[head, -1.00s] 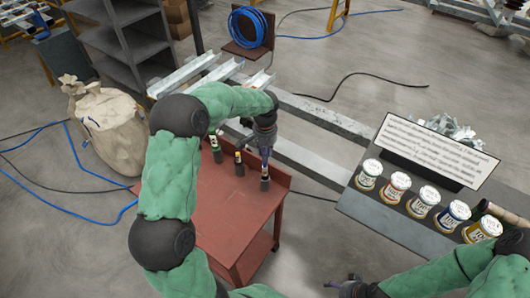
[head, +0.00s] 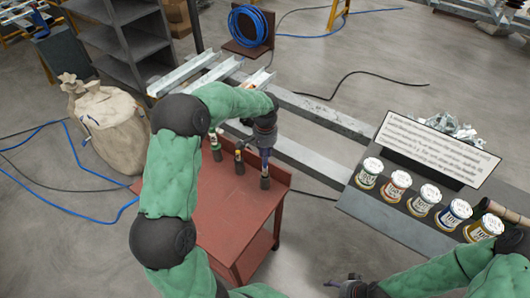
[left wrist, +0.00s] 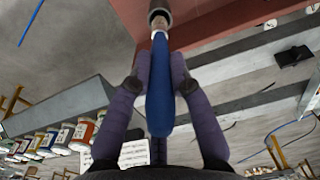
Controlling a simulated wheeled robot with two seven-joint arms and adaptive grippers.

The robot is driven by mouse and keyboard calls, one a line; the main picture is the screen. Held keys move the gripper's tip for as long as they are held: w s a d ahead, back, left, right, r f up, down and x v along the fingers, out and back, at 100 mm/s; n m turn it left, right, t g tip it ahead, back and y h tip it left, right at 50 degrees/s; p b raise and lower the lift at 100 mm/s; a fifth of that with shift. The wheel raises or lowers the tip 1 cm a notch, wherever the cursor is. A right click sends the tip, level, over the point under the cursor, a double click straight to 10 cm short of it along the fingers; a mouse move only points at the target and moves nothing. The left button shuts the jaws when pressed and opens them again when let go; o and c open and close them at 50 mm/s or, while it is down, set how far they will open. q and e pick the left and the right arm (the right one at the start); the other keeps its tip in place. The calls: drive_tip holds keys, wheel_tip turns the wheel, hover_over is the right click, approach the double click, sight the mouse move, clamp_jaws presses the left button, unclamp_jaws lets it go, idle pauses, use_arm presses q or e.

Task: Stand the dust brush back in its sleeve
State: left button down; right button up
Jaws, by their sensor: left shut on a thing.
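The dust brush has a blue handle (left wrist: 161,95), gripped between the two purple fingers of my left gripper (left wrist: 160,80) in the left wrist view. In the left wrist view the brush's pale neck meets the mouth of a grey round sleeve (left wrist: 159,10). How deep it sits is hidden. My right gripper (head: 350,289) is at the bottom edge, its fingers unclear.
Two more dark holders, one with a green-handled tool (head: 215,145) and one with a yellow-marked tool (head: 239,160), stand to the left on the red bench (head: 225,215). Several labelled jars (head: 397,184) and a sign (head: 437,150) stand on the grey table at right. The bench front is clear.

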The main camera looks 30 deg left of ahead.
sight(265, 167)
use_arm(q)
drive_tip(key=shift+f+b, duration=2.6)
drive_tip(key=shift+f, duration=1.95)
drive_tip(key=c, duration=1.1)
unclamp_jaws()
drive_tip(key=shift+o, duration=0.2)
wheel_tip(265, 167, up, 12)
